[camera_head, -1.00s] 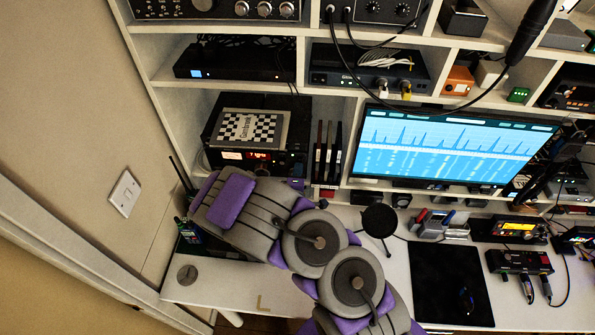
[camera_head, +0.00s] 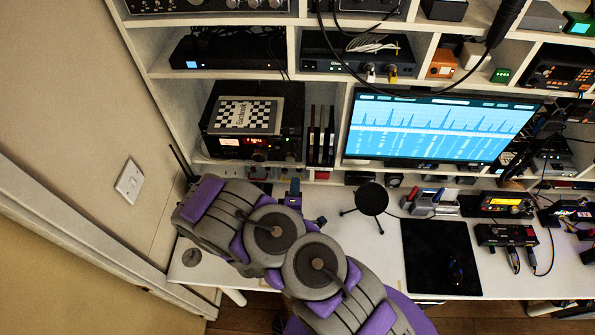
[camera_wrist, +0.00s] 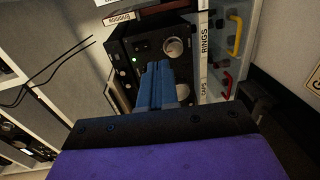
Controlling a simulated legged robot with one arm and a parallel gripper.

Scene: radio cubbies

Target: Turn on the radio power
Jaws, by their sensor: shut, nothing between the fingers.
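A black radio unit (camera_head: 259,146) with a lit red display and front knobs sits in the lower left cubby. My gripper (camera_head: 294,186) is below its right front in the head view, its blue fingers together. In the wrist view a black boxy unit (camera_wrist: 132,45) shows a green light and a round silver knob (camera_wrist: 177,47). My blue fingers (camera_wrist: 156,66) are shut and empty in front of it and hide part of its face. I cannot tell whether the fingers touch it, or which control is the power switch.
A checkered book (camera_head: 245,115) lies on the radio. Dark upright binders (camera_head: 320,135) stand to its right; labelled edges show in the wrist view (camera_wrist: 204,50). A small microphone stand (camera_head: 371,200) is right of my arm. A monitor (camera_head: 437,128) stands farther right.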

